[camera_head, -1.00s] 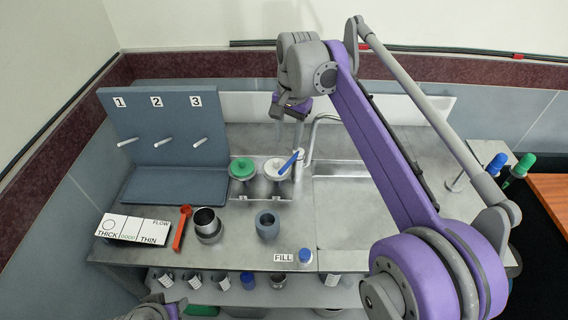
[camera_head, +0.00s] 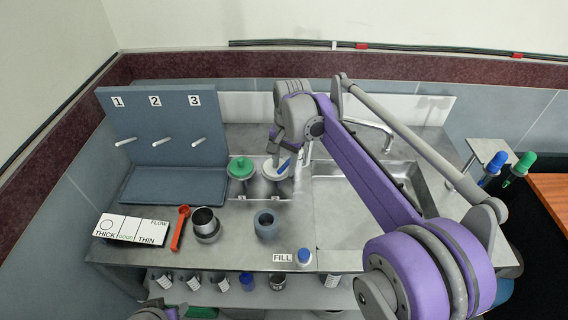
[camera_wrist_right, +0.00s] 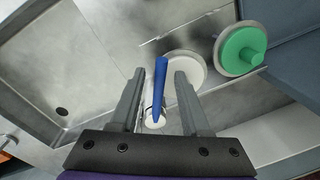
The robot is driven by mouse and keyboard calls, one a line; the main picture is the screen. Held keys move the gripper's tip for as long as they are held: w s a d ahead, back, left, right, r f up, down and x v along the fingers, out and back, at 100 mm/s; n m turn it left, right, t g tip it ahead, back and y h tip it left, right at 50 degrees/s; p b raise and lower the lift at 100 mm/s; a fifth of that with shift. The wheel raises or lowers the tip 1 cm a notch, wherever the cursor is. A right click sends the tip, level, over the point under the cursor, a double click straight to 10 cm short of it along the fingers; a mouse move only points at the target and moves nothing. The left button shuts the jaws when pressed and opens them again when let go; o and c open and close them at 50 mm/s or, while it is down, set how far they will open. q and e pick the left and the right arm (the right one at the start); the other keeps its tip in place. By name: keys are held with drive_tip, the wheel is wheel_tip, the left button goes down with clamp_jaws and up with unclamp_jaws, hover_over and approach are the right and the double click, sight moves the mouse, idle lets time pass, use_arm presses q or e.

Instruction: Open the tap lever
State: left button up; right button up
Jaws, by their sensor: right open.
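The blue tap lever (camera_head: 283,163) slants beside the sink at the back of the metal counter, partly hidden by my right gripper in the head view. In the right wrist view the blue lever (camera_wrist_right: 160,82) lies between the two fingers, with a gap on each side. Its lower end meets a pale round tap base (camera_wrist_right: 155,121). My right gripper (camera_wrist_right: 161,74) is open and points down around the lever. It also shows from behind in the head view (camera_head: 288,160). My left gripper does not show; only a piece of my arm appears at the lower left edge.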

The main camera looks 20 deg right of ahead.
clamp_jaws()
idle(1.4)
